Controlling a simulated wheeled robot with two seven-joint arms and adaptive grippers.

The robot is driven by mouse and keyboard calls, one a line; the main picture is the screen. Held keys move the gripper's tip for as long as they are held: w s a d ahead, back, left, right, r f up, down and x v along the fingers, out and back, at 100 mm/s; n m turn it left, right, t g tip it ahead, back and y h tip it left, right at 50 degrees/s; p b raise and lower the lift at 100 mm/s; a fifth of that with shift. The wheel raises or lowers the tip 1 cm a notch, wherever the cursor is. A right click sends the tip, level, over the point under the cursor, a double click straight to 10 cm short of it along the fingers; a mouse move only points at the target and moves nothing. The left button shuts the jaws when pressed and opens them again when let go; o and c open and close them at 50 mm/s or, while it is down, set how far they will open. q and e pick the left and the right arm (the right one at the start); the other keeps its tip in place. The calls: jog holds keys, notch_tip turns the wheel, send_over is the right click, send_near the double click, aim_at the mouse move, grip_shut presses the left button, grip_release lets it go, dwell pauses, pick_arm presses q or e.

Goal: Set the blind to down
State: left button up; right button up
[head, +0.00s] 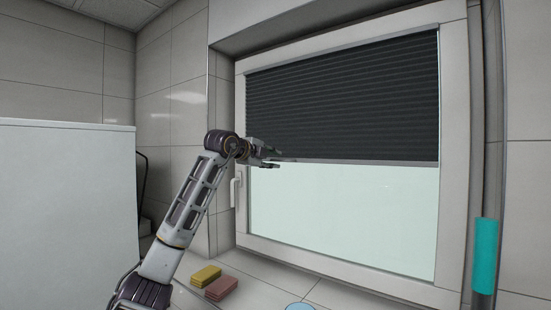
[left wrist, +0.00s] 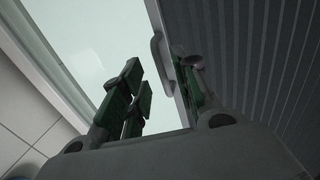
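The blind (head: 345,100) is dark and pleated. It covers about the upper half of the window, and its pale bottom rail (head: 370,162) crosses near mid-height. My left gripper (head: 276,158) is at the left part of the rail. In the left wrist view its fingers (left wrist: 162,95) are apart, with part of the rail seen between them; I cannot tell whether they touch it. My right gripper is not in view.
The window frame (head: 453,130) surrounds the glass, with a white handle (head: 235,192) at its left. Yellow (head: 205,275) and reddish (head: 221,287) folded cloths or sponges lie on the sill. A large white box-like surface (head: 65,215) stands at left.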

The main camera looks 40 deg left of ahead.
pick_arm(q)
jog(key=shift+p+x, duration=0.4)
jog(key=shift+x, duration=1.05)
grip_shut()
